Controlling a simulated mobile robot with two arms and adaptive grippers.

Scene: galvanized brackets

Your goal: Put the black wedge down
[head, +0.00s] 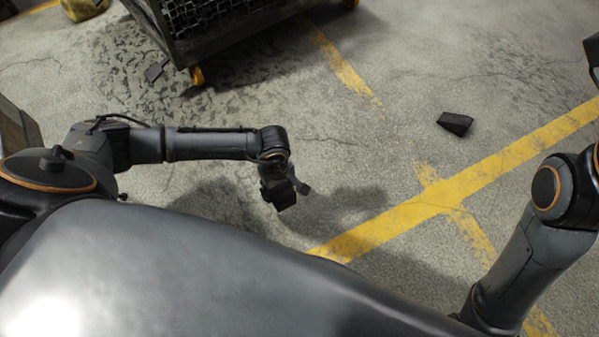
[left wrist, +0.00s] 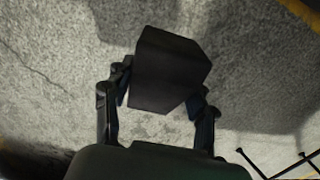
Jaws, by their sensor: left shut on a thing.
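A black wedge (left wrist: 170,70) sits between the two fingers of my left gripper (left wrist: 158,104) in the left wrist view. The gripper is shut on it, with one finger against each side. In the head view my left gripper (head: 284,190) hangs over the concrete floor at the middle; the held piece is small and dark there and hard to tell from the fingers. Another black wedge-shaped block (head: 455,123) lies on the floor to the right, apart from the gripper.
A dark wheeled cart (head: 230,35) with a mesh bin stands at the top, with orange casters. Yellow lines (head: 440,195) cross the floor. The floor between the gripper and the loose block is clear.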

